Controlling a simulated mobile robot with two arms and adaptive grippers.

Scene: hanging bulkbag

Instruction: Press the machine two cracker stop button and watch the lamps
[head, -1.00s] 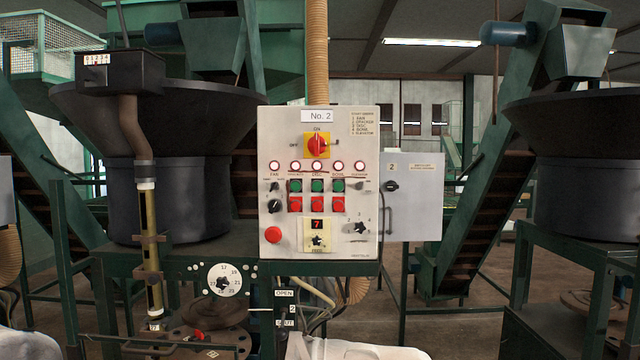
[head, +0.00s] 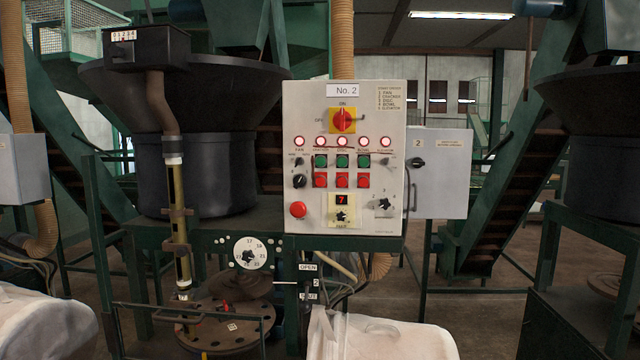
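The light grey control panel marked No. 2 (head: 390,222) stands upright near the middle of the head view. A row of several round lamps crosses it, with pale, bright-looking centres and red rims; the cracker lamp (head: 320,141) is second from the left. Below the cracker label, a green button (head: 321,161) sits above the red cracker stop button (head: 320,180). Two more green and red pairs sit to their right. A red and yellow rotary switch (head: 343,120) is above the lamps. Neither gripper is in view, and nothing covers the panel face.
A larger round red button (head: 298,209) is at the panel's lower left. A grey box marked 2 (head: 440,180) is behind the panel's right side. White bags (head: 380,338) (head: 40,325) fill the bottom centre and lower left. A dark hopper (head: 200,180) and pipe stand left.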

